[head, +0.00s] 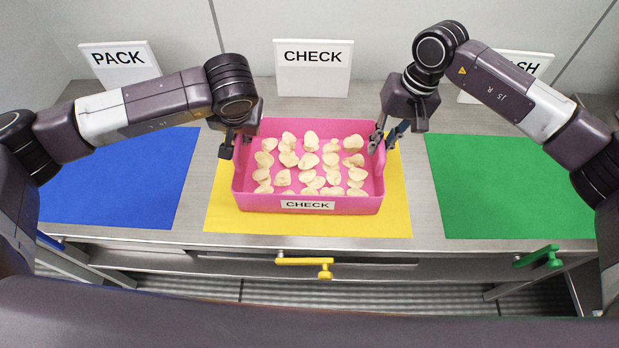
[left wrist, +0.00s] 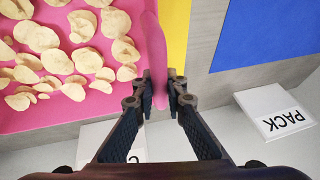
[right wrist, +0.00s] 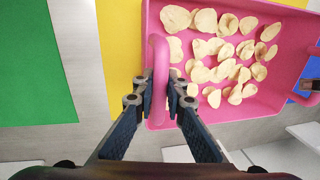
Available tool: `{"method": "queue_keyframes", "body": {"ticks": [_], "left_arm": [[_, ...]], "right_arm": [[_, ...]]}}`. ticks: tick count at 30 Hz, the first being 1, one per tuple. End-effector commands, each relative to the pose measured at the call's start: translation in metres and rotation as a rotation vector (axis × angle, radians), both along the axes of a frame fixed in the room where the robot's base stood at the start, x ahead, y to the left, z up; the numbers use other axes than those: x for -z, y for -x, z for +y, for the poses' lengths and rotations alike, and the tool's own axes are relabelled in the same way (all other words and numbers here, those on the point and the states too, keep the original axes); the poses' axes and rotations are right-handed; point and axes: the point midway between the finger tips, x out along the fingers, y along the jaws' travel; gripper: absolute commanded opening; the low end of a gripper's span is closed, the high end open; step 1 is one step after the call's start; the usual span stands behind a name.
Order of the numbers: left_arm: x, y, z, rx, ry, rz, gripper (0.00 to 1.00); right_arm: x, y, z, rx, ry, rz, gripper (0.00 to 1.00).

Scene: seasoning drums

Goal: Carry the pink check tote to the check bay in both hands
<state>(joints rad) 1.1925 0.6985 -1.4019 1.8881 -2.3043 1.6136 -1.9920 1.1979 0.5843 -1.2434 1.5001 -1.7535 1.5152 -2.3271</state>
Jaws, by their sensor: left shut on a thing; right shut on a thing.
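The pink check tote (head: 334,205) stands on the yellow mat (head: 225,222) in front of the CHECK sign, its CHECK label facing me. It holds many pale chips (head: 310,140) in a loose layer. My left gripper (head: 238,145) is shut on the tote's left side handle; the left wrist view shows the pink handle (left wrist: 157,50) between its fingers (left wrist: 160,92). My right gripper (head: 382,142) is shut on the right side handle, and the right wrist view shows that handle (right wrist: 158,60) between its fingers (right wrist: 160,92). The tote looks level. I cannot tell whether its base touches the mat.
A blue mat (head: 130,185) lies to the left by the PACK sign (head: 120,65). A green mat (head: 510,185) lies to the right by a partly hidden sign (head: 525,62). The CHECK sign (head: 313,68) stands behind the tote. Yellow (head: 305,262) and green (head: 537,257) handles stick out below the counter edge.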

Motion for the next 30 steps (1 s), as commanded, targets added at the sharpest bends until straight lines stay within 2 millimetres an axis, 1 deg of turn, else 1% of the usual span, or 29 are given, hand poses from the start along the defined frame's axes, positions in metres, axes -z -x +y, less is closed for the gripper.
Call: {"method": "queue_keyframes", "body": {"ticks": [7,8,12,20,23,26,30], "left_arm": [[0.013,-0.001,0.0,0.0,0.0,-0.003,0.0],[0.011,0.0,0.0,0.0,0.0,0.0,0.15],[0.011,0.0,0.0,0.0,0.0,0.0,0.29],[0.01,0.0,0.0,0.0,0.0,0.0,0.29],[0.004,0.001,-0.001,0.001,0.001,-0.002,0.29],[-0.008,0.006,-0.004,0.002,0.002,-0.004,0.29],[-0.035,0.017,-0.01,0.004,0.001,-0.006,0.29]], "right_arm": [[0.013,-0.001,0.0,0.0,-0.001,-0.002,0.0],[0.011,0.0,0.0,0.0,0.0,-0.001,0.15],[0.011,0.0,0.0,0.0,0.0,0.0,0.29],[0.011,0.0,0.0,0.0,0.0,0.0,0.29],[0.011,0.0,0.0,0.0,0.0,0.0,0.29],[0.01,0.0,0.0,0.0,0.0,0.0,0.29],[0.011,0.0,0.0,0.0,0.0,0.0,0.29]]}}
